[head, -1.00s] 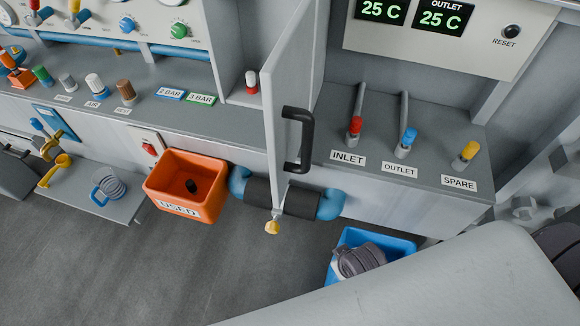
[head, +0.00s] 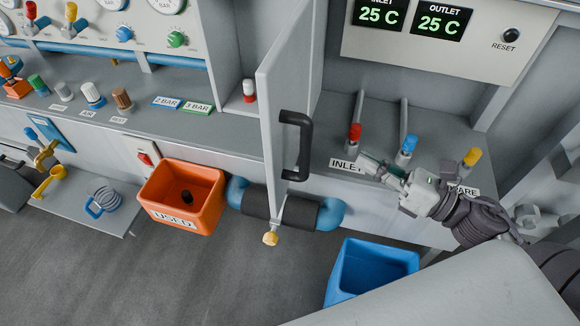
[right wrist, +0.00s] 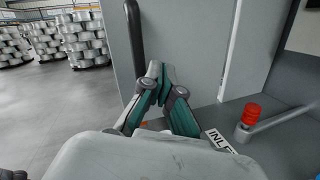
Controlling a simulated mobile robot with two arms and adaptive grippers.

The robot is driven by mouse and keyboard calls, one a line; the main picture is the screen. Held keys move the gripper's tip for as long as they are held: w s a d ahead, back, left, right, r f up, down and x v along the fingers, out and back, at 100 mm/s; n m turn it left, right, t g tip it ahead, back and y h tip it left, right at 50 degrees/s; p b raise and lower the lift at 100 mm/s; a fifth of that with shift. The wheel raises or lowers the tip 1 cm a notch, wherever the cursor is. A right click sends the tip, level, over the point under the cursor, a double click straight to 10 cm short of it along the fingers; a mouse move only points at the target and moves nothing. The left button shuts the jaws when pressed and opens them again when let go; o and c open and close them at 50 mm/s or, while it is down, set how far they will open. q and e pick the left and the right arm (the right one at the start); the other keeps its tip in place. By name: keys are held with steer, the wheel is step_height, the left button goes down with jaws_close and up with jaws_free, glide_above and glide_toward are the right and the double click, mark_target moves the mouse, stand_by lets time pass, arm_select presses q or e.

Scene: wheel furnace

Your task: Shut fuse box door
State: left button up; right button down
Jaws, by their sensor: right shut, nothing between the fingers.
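The fuse box door (head: 287,75) is a light grey panel standing open, edge out toward me, with a black bar handle (head: 305,145) on its right face. The door also fills the middle of the right wrist view (right wrist: 185,45), with the handle (right wrist: 136,45) left of the fingertips. My right gripper (head: 364,164) is shut and empty, to the right of the handle and apart from it, over the INLET label. In the right wrist view its closed fingers (right wrist: 160,74) point toward the door. My left gripper is not in view.
Red, blue and yellow capped levers (head: 408,142) stand on the shelf around my right gripper. An orange USED bin (head: 180,199) and a blue bin (head: 372,267) sit below. A blue pipe with black sleeves (head: 330,213) and a yellow-knobbed valve (head: 271,238) lies under the door.

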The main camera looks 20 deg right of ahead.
steer(key=s+a+n+g+y, duration=0.25)
steer(key=s+n+g, duration=0.2)
steer(key=n, duration=0.25)
steer(key=p, duration=0.5)
glide_toward(276, 166)
steer(key=shift+g+y, duration=0.25)
steer(key=x, duration=0.6)
steer(key=shift+w+r, duration=0.1)
steer(key=shift+r, duration=0.15)
steer(key=shift+w+a+f, duration=0.2)
steer(key=shift+w+a, duration=0.1)
steer(key=shift+a, duration=0.3)
